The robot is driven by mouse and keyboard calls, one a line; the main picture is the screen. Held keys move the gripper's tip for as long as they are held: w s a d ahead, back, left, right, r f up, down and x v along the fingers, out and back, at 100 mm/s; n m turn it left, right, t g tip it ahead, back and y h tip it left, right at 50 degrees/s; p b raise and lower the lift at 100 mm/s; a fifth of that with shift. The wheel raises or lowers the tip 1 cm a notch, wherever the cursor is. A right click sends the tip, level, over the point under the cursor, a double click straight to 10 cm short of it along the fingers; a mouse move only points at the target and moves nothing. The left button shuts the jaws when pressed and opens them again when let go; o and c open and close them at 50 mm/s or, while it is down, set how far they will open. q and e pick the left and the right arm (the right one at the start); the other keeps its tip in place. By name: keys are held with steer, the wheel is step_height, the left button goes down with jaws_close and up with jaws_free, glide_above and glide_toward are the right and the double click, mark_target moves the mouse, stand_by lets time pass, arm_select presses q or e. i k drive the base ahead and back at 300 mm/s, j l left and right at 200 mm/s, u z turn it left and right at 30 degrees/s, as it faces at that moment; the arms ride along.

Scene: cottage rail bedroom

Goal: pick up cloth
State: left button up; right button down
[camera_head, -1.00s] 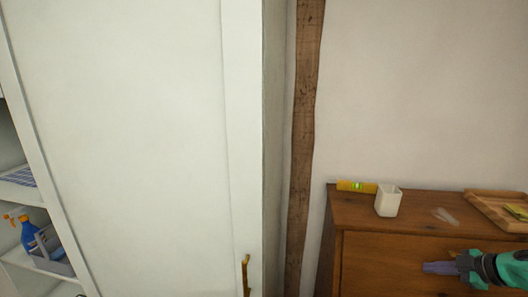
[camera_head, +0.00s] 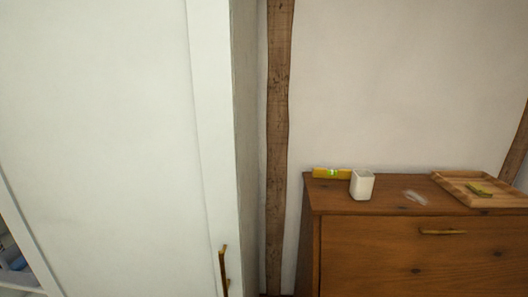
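No cloth can be made out for sure in the current view. A small yellow-green item (camera_head: 479,190) lies in the wooden tray (camera_head: 452,188) on the dresser, too small to identify. Neither of my grippers is in view.
A tall white cabinet (camera_head: 100,120) with a brass handle (camera_head: 223,270) fills the left. A brown dresser (camera_head: 390,260) stands at the right. On its top are a yellow level (camera_head: 330,173), a white cup (camera_head: 361,185) and a small clear item (camera_head: 414,197). A blue item (camera_head: 15,263) shows at lower left.

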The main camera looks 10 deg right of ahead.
mark_target(476, 187)
steer(key=z, duration=2)
steer(key=i+l, duration=0.65)
steer(key=i, duration=0.1)
